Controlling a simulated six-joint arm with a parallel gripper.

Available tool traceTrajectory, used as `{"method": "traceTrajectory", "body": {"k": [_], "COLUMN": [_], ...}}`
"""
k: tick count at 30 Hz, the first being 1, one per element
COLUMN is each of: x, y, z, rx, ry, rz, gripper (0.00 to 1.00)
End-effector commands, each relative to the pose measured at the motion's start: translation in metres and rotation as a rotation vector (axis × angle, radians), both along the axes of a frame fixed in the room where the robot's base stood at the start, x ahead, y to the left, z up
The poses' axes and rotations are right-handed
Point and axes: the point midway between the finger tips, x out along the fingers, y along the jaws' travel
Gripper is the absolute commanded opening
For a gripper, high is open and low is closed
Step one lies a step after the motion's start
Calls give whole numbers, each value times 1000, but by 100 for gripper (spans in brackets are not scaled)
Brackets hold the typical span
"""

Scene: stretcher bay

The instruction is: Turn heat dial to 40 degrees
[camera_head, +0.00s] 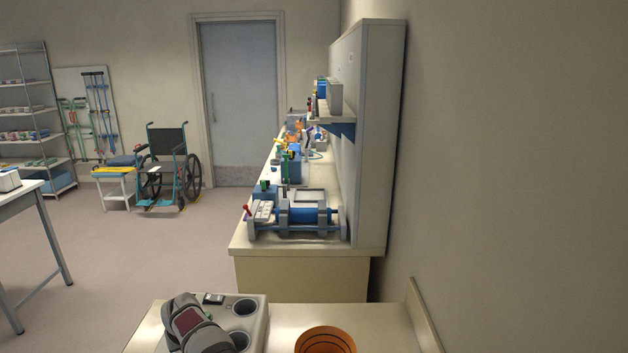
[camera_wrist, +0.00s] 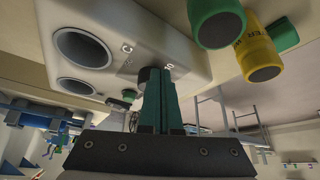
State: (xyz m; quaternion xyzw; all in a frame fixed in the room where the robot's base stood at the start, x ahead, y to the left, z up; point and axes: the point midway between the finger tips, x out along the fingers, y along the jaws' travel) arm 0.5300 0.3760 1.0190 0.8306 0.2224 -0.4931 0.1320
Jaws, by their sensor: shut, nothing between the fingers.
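A pale unit (camera_wrist: 120,20) with two round wells and some dark lettering fills the upper left of the wrist view. It also stands on the near counter in the head view (camera_head: 256,311). A small dark round part (camera_wrist: 149,73), possibly the heat dial, shows at the unit's edge by my fingertips; no degree marks are readable. My gripper (camera_wrist: 163,76) has its teal fingers together and empty, with the tips close to this part. I cannot tell whether they touch it. In the head view, my grey wrist hides part of the unit and my fingertips.
Green (camera_wrist: 216,20) and yellow (camera_wrist: 260,58) cylinders are close by on the right of the wrist view. An orange bowl (camera_head: 325,341) sits right of the unit. A long bench (camera_head: 300,272) with blue equipment (camera_head: 307,216) stands beyond, along the wall.

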Motion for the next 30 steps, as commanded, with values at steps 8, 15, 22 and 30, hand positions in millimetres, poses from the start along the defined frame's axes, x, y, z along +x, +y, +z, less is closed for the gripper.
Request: {"method": "traceTrajectory", "body": {"k": [8,15,22,30], "x": [1,2,5,10], "y": [-1,-5,-11,-18], "z": [0,0,1,0], "rx": [0,1,1,0], "ry": [-1,-1,-2,-1], "rz": [0,-1,1,0], "gripper": [0,0,0,0]}}
